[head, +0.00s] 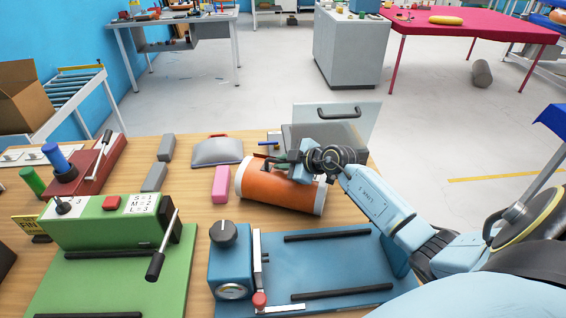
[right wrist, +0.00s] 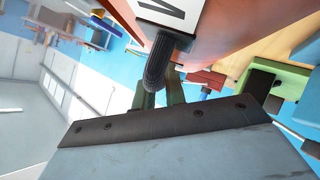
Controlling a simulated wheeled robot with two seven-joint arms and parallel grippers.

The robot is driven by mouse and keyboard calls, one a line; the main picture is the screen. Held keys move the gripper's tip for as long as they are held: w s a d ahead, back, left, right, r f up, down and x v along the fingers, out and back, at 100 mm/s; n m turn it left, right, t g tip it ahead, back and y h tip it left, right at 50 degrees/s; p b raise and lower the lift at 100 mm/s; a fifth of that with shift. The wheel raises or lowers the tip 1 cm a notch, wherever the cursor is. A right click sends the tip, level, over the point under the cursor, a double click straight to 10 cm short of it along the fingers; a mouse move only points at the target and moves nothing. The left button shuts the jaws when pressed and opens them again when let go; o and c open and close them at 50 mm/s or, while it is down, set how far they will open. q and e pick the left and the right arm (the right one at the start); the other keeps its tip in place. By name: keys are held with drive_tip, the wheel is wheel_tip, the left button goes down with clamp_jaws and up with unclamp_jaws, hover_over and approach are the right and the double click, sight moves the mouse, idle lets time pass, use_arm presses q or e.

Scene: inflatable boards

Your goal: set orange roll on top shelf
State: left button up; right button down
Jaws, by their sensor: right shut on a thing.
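My left gripper is out of view. No top shelf can be made out for certain.
A blue press (head: 330,262) and a green press (head: 120,235) stand at the bench front. A pink block (head: 221,184) and a grey pouch (head: 216,151) lie left of the roll. A grey cabinet (head: 350,55) and a red table (head: 480,27) stand across open floor.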

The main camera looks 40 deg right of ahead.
drive_tip(key=c, duration=1.5)
unclamp_jaws()
drive_tip(key=shift+f, duration=0.15)
drive_tip(key=shift+o, duration=0.2)
drive_tip(key=shift+s, duration=0.1)
